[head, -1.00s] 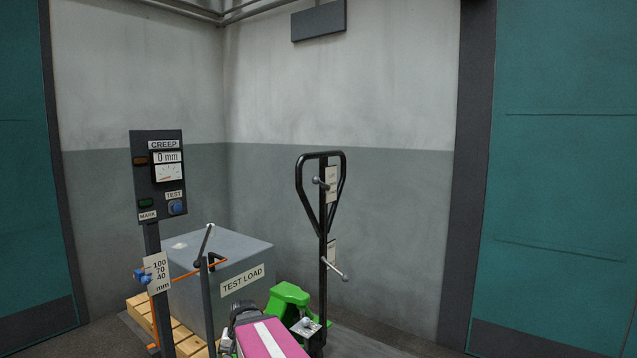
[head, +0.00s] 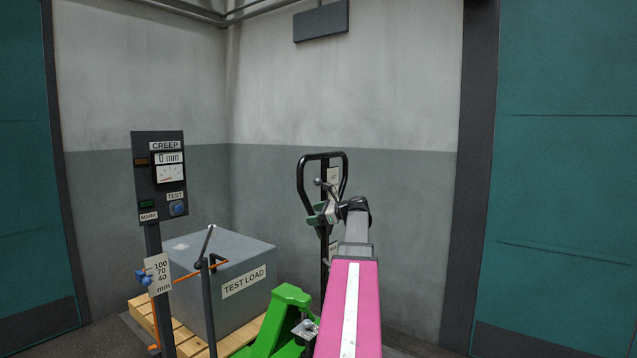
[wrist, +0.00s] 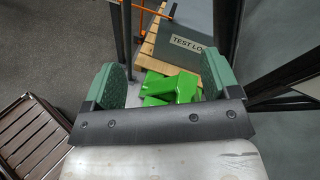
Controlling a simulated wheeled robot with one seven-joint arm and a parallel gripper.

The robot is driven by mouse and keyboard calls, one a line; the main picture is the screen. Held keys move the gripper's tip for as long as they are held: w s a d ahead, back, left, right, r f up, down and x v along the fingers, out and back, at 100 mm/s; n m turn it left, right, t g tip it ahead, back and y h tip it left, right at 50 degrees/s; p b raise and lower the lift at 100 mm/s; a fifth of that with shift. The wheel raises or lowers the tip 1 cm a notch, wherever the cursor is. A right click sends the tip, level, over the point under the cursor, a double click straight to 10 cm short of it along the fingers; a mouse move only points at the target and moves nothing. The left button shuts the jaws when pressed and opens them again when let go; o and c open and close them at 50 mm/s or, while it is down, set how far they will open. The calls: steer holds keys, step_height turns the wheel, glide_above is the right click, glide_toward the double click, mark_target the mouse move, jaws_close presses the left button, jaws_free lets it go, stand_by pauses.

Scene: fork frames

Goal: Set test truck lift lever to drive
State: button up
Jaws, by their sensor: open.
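The black looped handle (head: 301,184) of the green pallet truck (head: 287,298) stands upright right of centre in the head view. A small grey ball-ended lever (head: 317,182) sticks out within the loop, beside a pale label (head: 333,174) too small to read. My gripper (head: 315,214) is just below that lever's ball, in front of the handle; I cannot tell whether it touches. In the wrist view its two green pads (wrist: 162,82) are apart with nothing held between them. My pink arm hides the lower part of the handle.
A grey block marked TEST LOAD (head: 240,262) sits on a wooden pallet (head: 190,343) to the left. The CREEP panel (head: 160,178), reading 0 mm, stands on a post further left. A slatted brown object (wrist: 32,135) lies left in the wrist view.

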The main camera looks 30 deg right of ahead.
mark_target(318, 181)
steer(key=s+d+r+m+t, duration=0.3)
steer(key=s+d+r, duration=0.1)
steer(key=d+r, duration=0.7)
steer(key=shift+y, duration=0.4)
steer(key=x, duration=1.1)
steer(key=shift+a+r, duration=0.3)
steer(key=shift+a, duration=0.2)
